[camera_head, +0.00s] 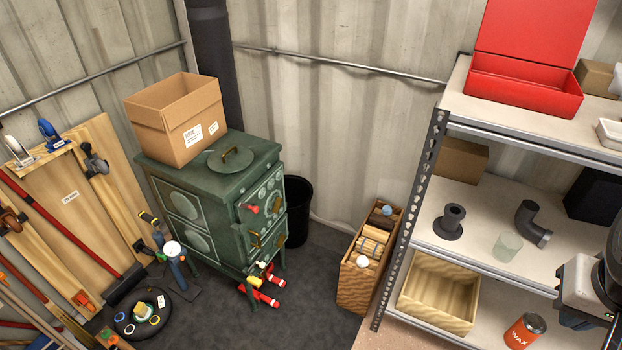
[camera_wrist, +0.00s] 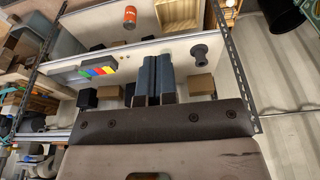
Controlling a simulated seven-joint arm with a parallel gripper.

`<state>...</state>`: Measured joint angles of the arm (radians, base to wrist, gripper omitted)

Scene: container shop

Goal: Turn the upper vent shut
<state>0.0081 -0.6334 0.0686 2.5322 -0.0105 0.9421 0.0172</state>
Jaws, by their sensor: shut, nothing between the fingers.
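The green stove (camera_head: 222,190) stands in the corner, its front turned toward the right. High on that front is the upper vent (camera_head: 266,194), a round plate with a red knob (camera_head: 252,209) at its left. Its exact opening is too small to tell. A brass handle and a brass-coloured plate (camera_head: 280,240) sit lower on the front. My gripper (camera_wrist: 156,60) is shut and empty in the wrist view, pointing over the shelf unit. It is well apart from the stove. Part of my arm (camera_head: 590,285) shows at the right edge of the head view.
A cardboard box (camera_head: 180,125) and a round lid (camera_head: 231,158) are on the stove top. A black bin (camera_head: 298,205) and a wooden crate (camera_head: 358,285) stand right of it. Red-ended items (camera_head: 262,290) lie below its front. The shelf unit (camera_head: 480,225) fills the right side.

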